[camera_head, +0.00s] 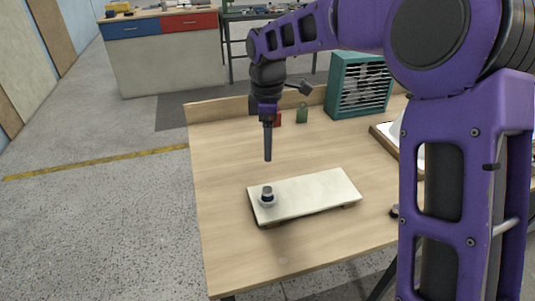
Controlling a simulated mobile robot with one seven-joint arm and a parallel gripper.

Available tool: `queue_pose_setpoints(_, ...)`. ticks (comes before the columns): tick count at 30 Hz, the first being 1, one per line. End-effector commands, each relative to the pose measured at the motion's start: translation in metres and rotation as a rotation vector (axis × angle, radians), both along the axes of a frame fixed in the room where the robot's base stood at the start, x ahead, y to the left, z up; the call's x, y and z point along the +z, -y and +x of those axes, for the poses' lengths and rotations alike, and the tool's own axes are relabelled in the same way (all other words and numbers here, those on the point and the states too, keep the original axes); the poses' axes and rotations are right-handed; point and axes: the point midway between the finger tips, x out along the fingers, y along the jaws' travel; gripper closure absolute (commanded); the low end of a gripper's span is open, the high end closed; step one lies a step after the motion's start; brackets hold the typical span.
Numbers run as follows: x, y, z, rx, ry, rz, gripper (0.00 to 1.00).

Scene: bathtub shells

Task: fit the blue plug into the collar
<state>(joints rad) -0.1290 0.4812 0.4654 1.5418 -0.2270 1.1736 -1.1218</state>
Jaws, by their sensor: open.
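A pale board (315,194) lies on the wooden table. Near its left end is a small light ring, which looks like the collar (266,201). A short dark cylinder with a lighter top, apparently the blue plug (267,190), stands upright at the ring. Its blue colour is hard to make out, and I cannot tell how deep it sits. My gripper (267,158) points straight down above the plug, with a visible gap between them. The fingers are narrow and seen edge-on, open, with nothing visible between them.
A wooden tray (384,137) with white contents is at right, partly behind my arm. The table left of the board is clear.

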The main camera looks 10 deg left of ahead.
Motion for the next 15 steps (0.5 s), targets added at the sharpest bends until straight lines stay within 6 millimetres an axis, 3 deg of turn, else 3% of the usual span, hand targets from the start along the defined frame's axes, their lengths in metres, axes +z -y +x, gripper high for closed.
queue_pose_setpoints(11, 0.0054, 0.0000, -0.0001, 0.000, 0.000, 0.000, 0.28)
queue_pose_setpoints(15, 0.0004, -0.0008, -0.0004, -0.022, -0.004, -0.001, 0.51)
